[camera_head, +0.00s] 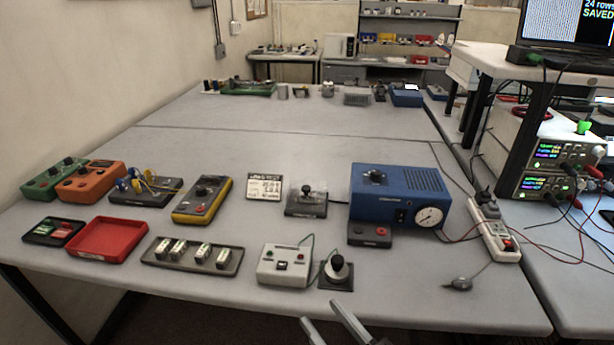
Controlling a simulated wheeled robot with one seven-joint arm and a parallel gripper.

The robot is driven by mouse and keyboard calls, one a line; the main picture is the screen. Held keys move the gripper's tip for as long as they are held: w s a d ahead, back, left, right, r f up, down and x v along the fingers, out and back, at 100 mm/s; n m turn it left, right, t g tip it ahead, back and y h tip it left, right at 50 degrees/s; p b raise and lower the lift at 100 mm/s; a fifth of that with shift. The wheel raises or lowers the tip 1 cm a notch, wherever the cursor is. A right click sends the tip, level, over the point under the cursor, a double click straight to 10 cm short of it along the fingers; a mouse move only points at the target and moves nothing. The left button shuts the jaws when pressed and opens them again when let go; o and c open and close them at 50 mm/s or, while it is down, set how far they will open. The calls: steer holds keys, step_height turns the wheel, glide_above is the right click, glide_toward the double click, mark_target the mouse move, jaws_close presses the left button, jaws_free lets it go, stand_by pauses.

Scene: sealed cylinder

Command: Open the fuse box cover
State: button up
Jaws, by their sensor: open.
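No item is clearly marked as the fuse box, and I cannot tell for certain which one it is. A small dark box with a black knob on a greyish top (306,203) stands mid-table, left of a large blue box, and looks closed. A grey tray (152,261) near the front edge holds several small pale blocks. My gripper (320,311) shows at the bottom middle, just in front of the table's front edge. Its two fingers are apart with nothing between them. It touches none of the items.
The blue box with a gauge (394,195) stands right of centre. A white control box (284,265) and a black knob on a base (337,271) are near the front edge. A red tray (107,240) lies left. A power strip (494,230) lies right. The table's back half is mostly clear.

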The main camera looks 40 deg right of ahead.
steer(key=shift+m+g+h, duration=0.4)
steer(key=shift+m+h, duration=0.1)
steer(key=shift+h, duration=0.4)
steer(key=w+d+r+p, duration=0.1)
steer(key=w+d, duration=0.1)
steer(key=w, duration=0.2)
steer(key=w+d+r+p, duration=0.1)
steer(key=w+d, duration=0.1)
steer(key=w, duration=0.2)
steer(key=w+d+r+p, duration=0.1)
steer(key=w+d, duration=0.1)
steer(key=w, duration=0.3)
steer(key=shift+d+r, duration=0.15)
steer(key=shift+r, duration=0.05)
steer(key=w+d+r+m+g+p, duration=0.1)
steer(key=w+d+r+g+p, duration=0.25)
steer(key=w+d+r, duration=0.5)
steer(key=w+d+r+m+g+p, duration=0.25)
steer(key=w+d+r+g, duration=0.2)
steer(key=w+d, duration=0.65)
steer(key=g+y, duration=0.2)
steer(key=g, duration=0.3)
glide_toward(306, 188)
steer(key=shift+n, duration=0.25)
steer(key=shift+p+x, duration=1.05)
steer(key=shift+x, duration=3)
steer(key=shift+d, duration=0.15)
jaws_close()
